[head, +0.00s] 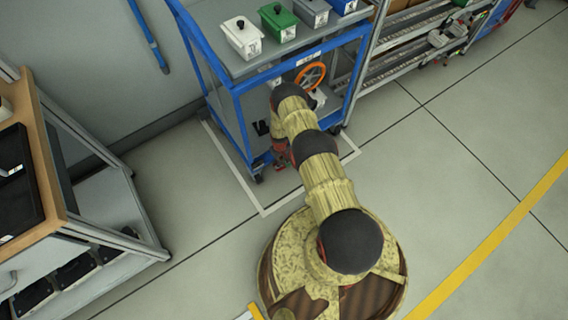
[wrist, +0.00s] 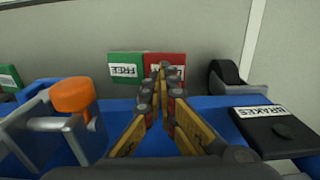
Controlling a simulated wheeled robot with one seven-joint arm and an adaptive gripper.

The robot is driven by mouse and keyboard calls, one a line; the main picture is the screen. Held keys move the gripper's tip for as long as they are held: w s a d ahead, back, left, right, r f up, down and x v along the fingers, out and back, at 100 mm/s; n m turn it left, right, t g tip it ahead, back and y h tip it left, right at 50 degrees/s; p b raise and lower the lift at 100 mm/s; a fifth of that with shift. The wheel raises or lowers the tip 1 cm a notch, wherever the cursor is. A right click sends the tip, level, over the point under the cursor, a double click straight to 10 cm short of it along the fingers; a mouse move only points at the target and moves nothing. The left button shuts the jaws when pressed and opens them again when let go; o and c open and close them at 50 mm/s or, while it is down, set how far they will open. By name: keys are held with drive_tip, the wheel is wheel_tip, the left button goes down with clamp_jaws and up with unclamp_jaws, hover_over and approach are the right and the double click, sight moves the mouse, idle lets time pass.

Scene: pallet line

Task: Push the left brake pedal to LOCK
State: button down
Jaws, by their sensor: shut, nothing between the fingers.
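In the wrist view my gripper (wrist: 162,72) is shut and empty, its fingertips in front of a red sign (wrist: 181,62). The fingers cover most of that sign, so its word cannot be read. A green sign marked FREE (wrist: 127,68) is just to its left. An orange knob (wrist: 73,95) on a grey metal bracket stands at the left, apart from the fingers. I cannot tell whether this is the left brake pedal or how it is set. In the head view my arm reaches down to the low front of the blue cart (head: 240,120).
A black plate labelled BRAKES (wrist: 272,128) and a black wheel (wrist: 232,76) are right of the fingers. The cart top carries several small bins (head: 243,37). An orange handwheel (head: 310,76) is on the cart. A wooden-topped bench (head: 48,165) stands left. The floor at right is clear.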

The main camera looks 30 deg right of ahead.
drive_tip(key=shift+f, duration=1.35)
idle(0.8)
drive_tip(key=shift+r+p, duration=1.95)
drive_tip(key=shift+r, duration=1.6)
